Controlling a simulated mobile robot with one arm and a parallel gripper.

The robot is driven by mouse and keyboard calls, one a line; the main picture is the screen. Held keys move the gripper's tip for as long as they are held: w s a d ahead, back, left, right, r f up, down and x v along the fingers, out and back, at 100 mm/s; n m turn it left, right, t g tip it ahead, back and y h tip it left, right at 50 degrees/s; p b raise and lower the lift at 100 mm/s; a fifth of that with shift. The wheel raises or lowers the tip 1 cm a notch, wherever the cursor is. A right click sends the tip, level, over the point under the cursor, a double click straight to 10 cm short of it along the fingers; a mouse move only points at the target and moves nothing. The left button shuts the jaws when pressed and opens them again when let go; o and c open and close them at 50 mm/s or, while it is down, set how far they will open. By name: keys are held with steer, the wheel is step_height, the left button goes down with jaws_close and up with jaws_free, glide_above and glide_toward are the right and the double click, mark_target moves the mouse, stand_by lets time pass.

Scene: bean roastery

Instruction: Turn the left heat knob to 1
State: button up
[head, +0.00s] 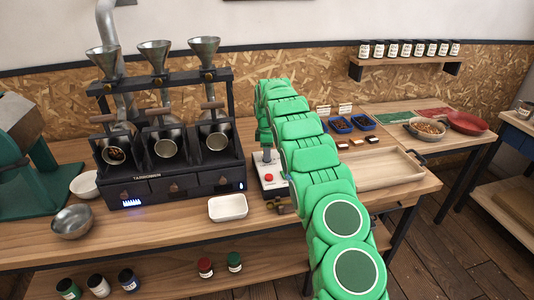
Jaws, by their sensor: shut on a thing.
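The black roaster (170,188) stands on the wooden bench, with three funnels on top and three drums below. Small brown marks or knobs show on its front, one under the middle drum (173,187) and one under the right drum (222,181). The left heat knob and its setting are too small to make out. My green arm rises from the bottom right and bends down at its far end, just right of the roaster. My gripper, at that end over a small control box (270,180) with a red button, is too small and covered to make out.
A white tray (228,207) and a metal bowl (73,222) stand before the roaster. A green machine (35,180) is at the left. A wooden tray (385,172) lies right of my arm. Jars (205,267) stand on the lower shelf.

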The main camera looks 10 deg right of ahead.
steer(key=o, duration=1)
steer(key=shift+r, duration=0.15)
step_height(320, 180, up, 7)
steer(key=shift+r, duration=0.25)
